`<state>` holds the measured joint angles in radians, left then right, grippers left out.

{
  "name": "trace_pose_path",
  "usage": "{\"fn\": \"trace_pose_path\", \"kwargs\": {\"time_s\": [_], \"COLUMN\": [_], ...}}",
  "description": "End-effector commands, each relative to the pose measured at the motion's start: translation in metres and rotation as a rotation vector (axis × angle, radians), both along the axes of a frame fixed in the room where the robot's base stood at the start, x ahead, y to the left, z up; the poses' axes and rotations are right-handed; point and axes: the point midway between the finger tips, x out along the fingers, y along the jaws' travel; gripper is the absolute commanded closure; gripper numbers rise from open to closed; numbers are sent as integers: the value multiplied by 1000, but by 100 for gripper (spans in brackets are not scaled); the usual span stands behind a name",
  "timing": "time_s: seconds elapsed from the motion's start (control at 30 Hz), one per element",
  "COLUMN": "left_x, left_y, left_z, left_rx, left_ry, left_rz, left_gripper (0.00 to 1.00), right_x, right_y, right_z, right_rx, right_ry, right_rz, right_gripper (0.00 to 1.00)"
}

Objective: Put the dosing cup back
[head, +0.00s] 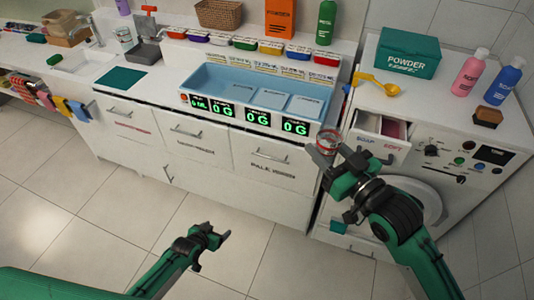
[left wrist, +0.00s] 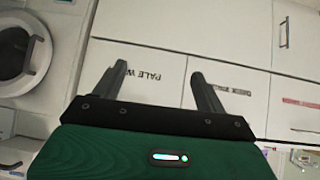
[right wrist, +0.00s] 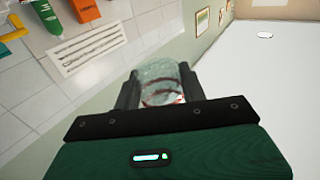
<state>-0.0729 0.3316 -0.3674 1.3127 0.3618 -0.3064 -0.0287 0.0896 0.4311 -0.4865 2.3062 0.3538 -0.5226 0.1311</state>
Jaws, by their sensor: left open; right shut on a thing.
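A clear dosing cup (head: 328,141) with red markings is held by my right gripper (head: 332,158), in front of the gap between the counter and the washing machine. In the right wrist view the cup (right wrist: 161,84) sits between the two shut fingers. My left gripper (head: 212,236) is open and empty, low over the floor in front of the drawers. In the left wrist view its fingers (left wrist: 160,92) are apart with nothing between them.
The washing machine (head: 428,173) has its detergent drawer (head: 382,133) pulled out, near my right gripper. On top stand a yellow scoop (head: 378,85), a green powder box (head: 408,52), a pink bottle (head: 470,73) and a blue bottle (head: 505,82). A blue tray (head: 207,79) with lit scales is on the counter.

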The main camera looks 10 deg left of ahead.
Motion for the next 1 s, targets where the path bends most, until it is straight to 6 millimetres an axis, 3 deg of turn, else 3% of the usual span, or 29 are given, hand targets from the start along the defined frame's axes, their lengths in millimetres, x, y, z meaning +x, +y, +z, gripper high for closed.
{"fn": "trace_pose_path", "kwargs": {"time_s": [0.03,0.2,0.33,0.47,0.67,0.8,1.0], "left_x": [19,60,78,82,60,24,-34], "left_y": [-6,-34,-59,-86,-130,-160,-188], "left_z": [28,117,188,261,369,438,505], "left_rx": [-18,-89,-145,-206,-296,-357,-422], "left_ry": [-45,-177,-269,-357,-472,-536,-588], "left_rz": [-19,-89,-157,-240,-395,-520,-677], "left_gripper": [26,26,26,26,26,26,26], "right_x": [0,0,0,0,0,0,0], "right_y": [0,0,0,0,0,0,0], "right_z": [0,0,0,0,0,0,0], "right_rx": [0,0,0,0,0,0,0], "right_ry": [0,0,0,0,0,0,0], "right_rz": [0,0,0,0,0,0,0], "right_gripper": [100,100,100,100,100,100,100]}}
